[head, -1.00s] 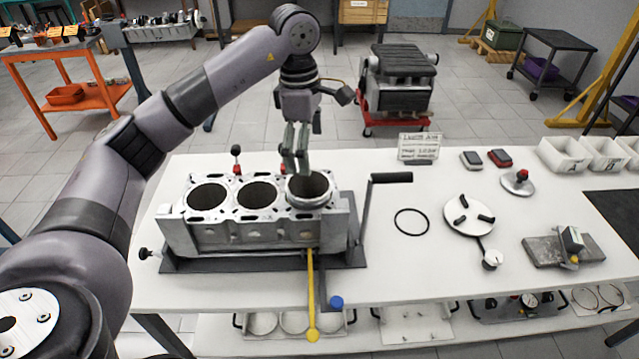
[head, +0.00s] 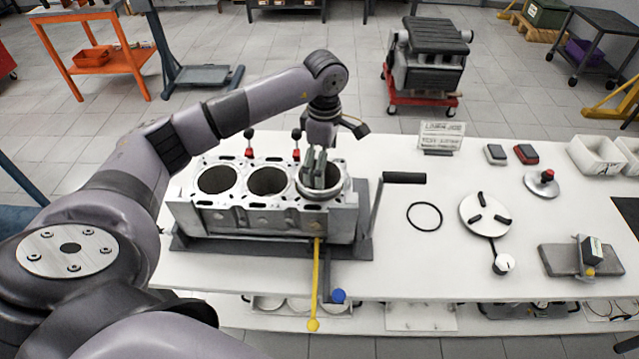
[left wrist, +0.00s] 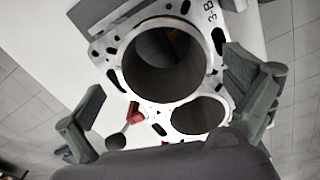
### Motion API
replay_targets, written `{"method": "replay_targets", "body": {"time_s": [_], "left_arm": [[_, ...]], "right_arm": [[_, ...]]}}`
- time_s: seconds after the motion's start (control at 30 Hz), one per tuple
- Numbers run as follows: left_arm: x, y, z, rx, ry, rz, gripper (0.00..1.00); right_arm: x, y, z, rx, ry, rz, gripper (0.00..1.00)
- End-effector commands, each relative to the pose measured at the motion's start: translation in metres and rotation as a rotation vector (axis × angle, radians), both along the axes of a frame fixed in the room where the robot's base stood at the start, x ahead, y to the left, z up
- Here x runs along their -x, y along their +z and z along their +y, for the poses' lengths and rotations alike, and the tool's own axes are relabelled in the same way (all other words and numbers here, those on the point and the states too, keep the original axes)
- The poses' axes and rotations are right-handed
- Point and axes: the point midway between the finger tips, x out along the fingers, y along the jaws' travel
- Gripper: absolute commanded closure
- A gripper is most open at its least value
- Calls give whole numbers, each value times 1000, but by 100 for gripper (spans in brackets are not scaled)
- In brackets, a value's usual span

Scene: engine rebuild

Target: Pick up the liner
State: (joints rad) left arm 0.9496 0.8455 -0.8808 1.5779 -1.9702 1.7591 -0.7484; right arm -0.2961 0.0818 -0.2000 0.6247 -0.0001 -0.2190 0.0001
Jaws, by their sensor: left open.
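The engine block (head: 250,222) lies on the white table with three bores in a row. The liner (head: 322,197) appears as a raised pale rim around the right-hand bore; its body is hidden in the block. My left gripper (head: 314,180) points down at this bore, its fingers overlapping the opening in the head view. In the left wrist view the gripper (left wrist: 168,108) is open and empty, its fingers wide apart on either side of the liner (left wrist: 119,68). I cannot tell whether a fingertip touches it. My right gripper is not in view.
Two red-based posts (head: 296,150) stand behind the block. A black-handled crank (head: 404,178) rises at its right, and a yellow bar (head: 316,275) hangs in front. A black ring (head: 424,216) and a round three-pad plate (head: 485,214) lie to the right on open table.

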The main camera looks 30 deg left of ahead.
Motion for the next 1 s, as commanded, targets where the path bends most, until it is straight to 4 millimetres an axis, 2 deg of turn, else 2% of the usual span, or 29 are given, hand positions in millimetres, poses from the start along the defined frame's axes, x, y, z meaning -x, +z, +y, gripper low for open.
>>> {"method": "replay_targets", "body": {"time_s": [0.03,0.13,0.3,0.43,0.57,0.73,1.0], "left_arm": [[0,-2,0,0,0,0,0],[2,-8,2,0,-1,4,0],[6,-29,8,1,0,6,0],[6,-48,8,1,0,4,0],[5,-55,8,0,-1,0,0],[5,-55,8,0,-1,0,0],[5,-55,8,0,-1,0,17]], "right_arm": [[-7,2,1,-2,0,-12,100],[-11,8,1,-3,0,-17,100],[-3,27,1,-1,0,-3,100],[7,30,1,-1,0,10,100],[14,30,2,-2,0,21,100],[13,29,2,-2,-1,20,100],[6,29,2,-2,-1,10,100]]}}
